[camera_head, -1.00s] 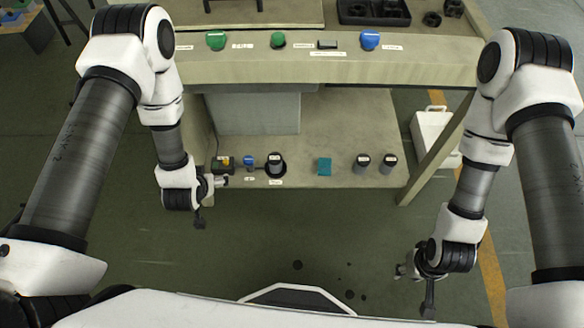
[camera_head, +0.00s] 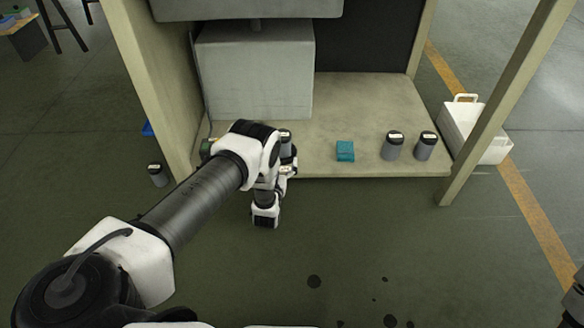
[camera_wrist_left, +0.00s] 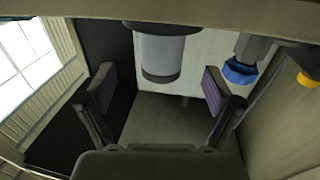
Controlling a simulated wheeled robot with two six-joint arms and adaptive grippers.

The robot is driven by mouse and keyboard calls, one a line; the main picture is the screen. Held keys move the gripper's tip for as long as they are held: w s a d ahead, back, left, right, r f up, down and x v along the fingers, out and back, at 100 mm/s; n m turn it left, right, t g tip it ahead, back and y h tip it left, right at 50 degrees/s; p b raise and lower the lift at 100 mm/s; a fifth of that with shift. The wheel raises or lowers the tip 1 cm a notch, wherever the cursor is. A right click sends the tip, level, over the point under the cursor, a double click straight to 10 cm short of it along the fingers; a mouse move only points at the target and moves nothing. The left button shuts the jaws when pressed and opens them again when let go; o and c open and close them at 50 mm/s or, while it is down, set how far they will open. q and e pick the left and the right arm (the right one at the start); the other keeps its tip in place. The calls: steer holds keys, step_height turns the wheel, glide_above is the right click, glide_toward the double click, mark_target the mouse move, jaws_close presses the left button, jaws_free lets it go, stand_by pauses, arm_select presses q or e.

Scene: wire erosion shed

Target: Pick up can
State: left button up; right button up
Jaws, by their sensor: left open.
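A grey can with a black top (camera_head: 285,141) stands on the low shelf, partly hidden behind my left arm. In the left wrist view a grey can with a dark end (camera_wrist_left: 160,55) shows at the top middle, between the lines of the two fingers. My left gripper (camera_wrist_left: 158,82) is open, one finger each side, with nothing held. In the head view the left gripper (camera_head: 288,170) is at the shelf's front edge, close to the can, mostly hidden by its wrist. Only a piece of my right arm shows at the lower right edge; its fingers are out of view.
Two similar cans (camera_head: 393,146) (camera_head: 426,146) and a teal block (camera_head: 345,151) stand on the shelf (camera_head: 365,100) to the right. Another can (camera_head: 157,175) is on the floor at left. A blue-ended object (camera_wrist_left: 240,70) is beside the can. A white crate (camera_head: 478,130) is right.

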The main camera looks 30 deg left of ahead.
mark_target(286, 136)
arm_select(q)
steer(key=b+x, duration=0.1)
steer(key=x, duration=0.1)
steer(key=b+x, duration=0.4)
steer(key=shift+w+a+f, duration=0.3)
steer(key=shift+a, duration=0.05)
steer(key=shift+w+a+r, duration=0.1)
steer(key=shift+w, duration=0.25)
steer(key=shift+r, duration=0.2)
steer(key=c, duration=1.3)
